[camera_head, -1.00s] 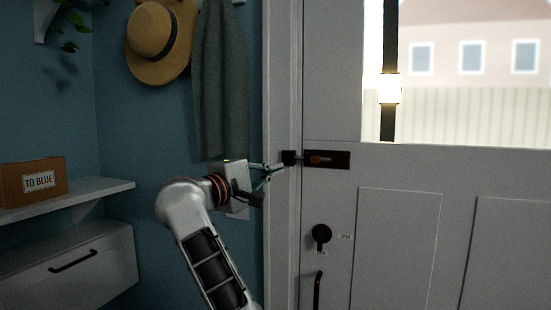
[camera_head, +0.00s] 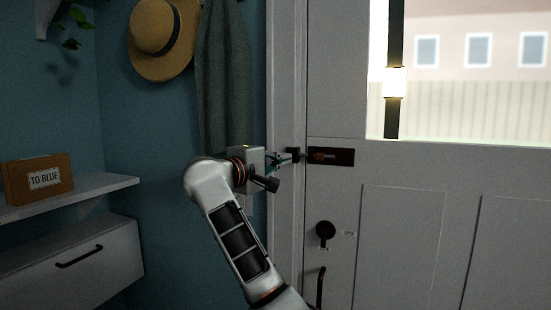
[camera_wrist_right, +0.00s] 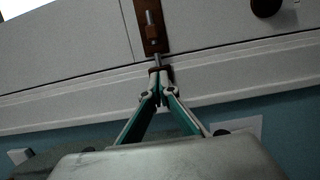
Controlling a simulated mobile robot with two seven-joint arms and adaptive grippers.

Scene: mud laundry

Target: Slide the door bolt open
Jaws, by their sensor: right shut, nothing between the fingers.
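The door bolt is a dark brown plate (camera_head: 340,157) with a lighter brown knob (camera_head: 322,156) near its left end, on the grey door. A dark keeper (camera_head: 293,154) sits on the frame to its left. In the right wrist view the bolt plate (camera_wrist_right: 142,12) is at the top, and a metal rod (camera_wrist_right: 157,60) crosses the gap between door and frame. My right gripper (camera_head: 287,159) is shut and empty, its tips at the keeper beside the rod's end; the tips also show in the wrist view (camera_wrist_right: 161,88). Whether they touch it is unclear. My left gripper is out of view.
A black round knob (camera_head: 325,230) and a dark pull handle (camera_head: 320,287) are lower on the door. A straw hat (camera_head: 160,55) and a dark green garment (camera_head: 224,90) hang on the wall behind my right gripper. A white shelf (camera_head: 75,198) with a box (camera_head: 38,180) stands left.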

